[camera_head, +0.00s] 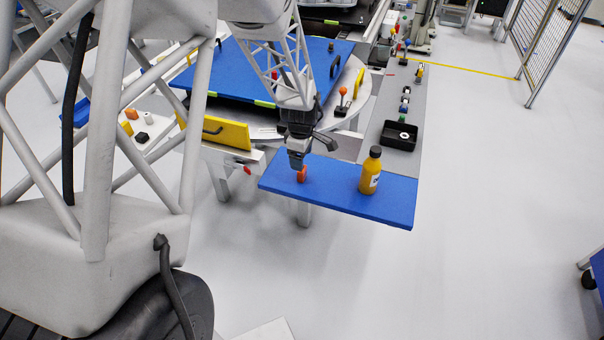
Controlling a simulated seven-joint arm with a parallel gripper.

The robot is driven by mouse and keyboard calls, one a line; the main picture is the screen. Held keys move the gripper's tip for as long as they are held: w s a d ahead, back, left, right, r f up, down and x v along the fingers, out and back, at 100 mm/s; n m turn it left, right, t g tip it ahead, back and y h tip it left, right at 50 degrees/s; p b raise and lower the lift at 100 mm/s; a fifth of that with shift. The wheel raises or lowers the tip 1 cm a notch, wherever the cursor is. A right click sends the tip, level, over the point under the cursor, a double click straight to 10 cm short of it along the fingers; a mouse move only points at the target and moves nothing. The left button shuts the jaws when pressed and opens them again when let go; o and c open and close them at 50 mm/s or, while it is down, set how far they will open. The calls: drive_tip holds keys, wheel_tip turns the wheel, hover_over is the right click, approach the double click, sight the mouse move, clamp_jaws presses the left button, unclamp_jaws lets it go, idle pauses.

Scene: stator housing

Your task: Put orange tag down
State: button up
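The orange tag (302,174) is small and upright, at the left part of the blue board (340,196). My gripper (298,164) is right over the tag, pointing down, with its fingertips at the tag's upper part. The gripper appears to be around the tag, but the fingers are too small and dark to tell whether they are closed on it. I cannot tell whether the tag touches the board or hangs just above it.
An orange bottle (371,172) with a black cap stands on the blue board, right of the gripper. A black tray (398,135) sits behind it on the grey table. A yellow handled panel (227,133) is at the left. The board between tag and bottle is clear.

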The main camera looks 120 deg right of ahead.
sight(302, 173)
drive_tip(key=shift+f, duration=0.1)
drive_tip(key=shift+f, duration=1.2)
drive_tip(key=shift+f, duration=0.15)
drive_tip(key=shift+s+a+f, duration=0.1)
drive_tip(key=shift+f, duration=2.35)
drive_tip(key=c, duration=1.1)
drive_tip(key=shift+r, duration=0.1)
